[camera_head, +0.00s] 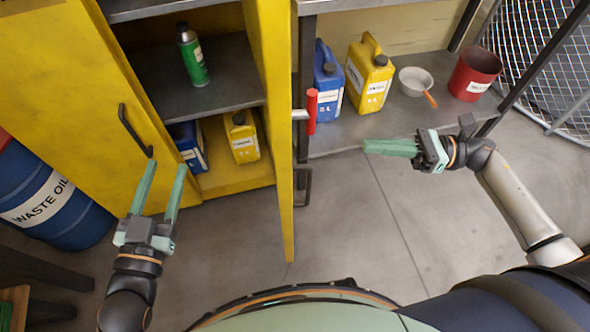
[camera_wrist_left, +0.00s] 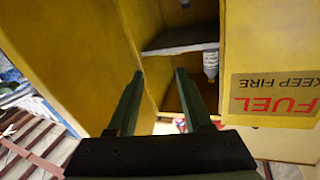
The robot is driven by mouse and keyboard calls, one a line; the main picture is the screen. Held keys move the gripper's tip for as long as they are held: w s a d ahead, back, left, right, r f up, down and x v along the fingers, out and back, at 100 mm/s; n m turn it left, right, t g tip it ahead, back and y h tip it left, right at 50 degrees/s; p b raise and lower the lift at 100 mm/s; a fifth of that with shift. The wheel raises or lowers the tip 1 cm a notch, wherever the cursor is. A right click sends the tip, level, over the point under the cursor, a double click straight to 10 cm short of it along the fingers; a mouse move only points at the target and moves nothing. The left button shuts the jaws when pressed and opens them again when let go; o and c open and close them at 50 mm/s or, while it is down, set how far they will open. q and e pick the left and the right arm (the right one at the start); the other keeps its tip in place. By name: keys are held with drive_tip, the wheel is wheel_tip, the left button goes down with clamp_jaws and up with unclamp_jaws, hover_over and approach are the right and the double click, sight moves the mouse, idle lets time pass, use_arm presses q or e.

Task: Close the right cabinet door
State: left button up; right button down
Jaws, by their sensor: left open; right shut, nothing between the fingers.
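The yellow cabinet's right door (camera_head: 285,130) stands open, seen nearly edge-on in the head view. Its dark handle (camera_head: 304,184) shows on the door's right side. The left door (camera_head: 75,75), with a dark handle (camera_head: 133,130), covers the cabinet's left part. My left gripper (camera_head: 167,170) is open and empty, in front of the left door's lower right edge and left of the right door. It also shows in the left wrist view (camera_wrist_left: 158,75), facing the cabinet opening. My right gripper (camera_head: 368,146) is shut and empty, right of the right door and apart from it, fingers pointing left.
Inside the cabinet are a green spray can (camera_head: 192,55), a blue container (camera_head: 188,145) and a yellow jug (camera_head: 241,137). A red-handled item (camera_head: 311,110) is beside the right door. A workbench shelf (camera_head: 345,135) holds jugs and a red bucket (camera_head: 475,72). A blue barrel (camera_head: 50,205) stands left.

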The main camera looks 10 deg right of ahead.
use_arm(q)
drive_tip(key=f, duration=0.2)
drive_tip(key=f+g, duration=0.1)
drive_tip(key=s+a+f+n+g+y+p, duration=0.1)
drive_tip(key=f, duration=0.1)
drive_tip(key=shift+f, duration=0.3)
use_arm(e)
drive_tip(key=a+n+g, duration=0.2)
drive_tip(key=a+n, duration=0.1)
drive_tip(key=a, duration=1)
drive_tip(key=shift+f+h, duration=0.2)
drive_tip(key=shift+h, duration=0.1)
use_arm(q)
drive_tip(key=shift+d+r, duration=0.1)
drive_tip(key=shift+r, duration=0.05)
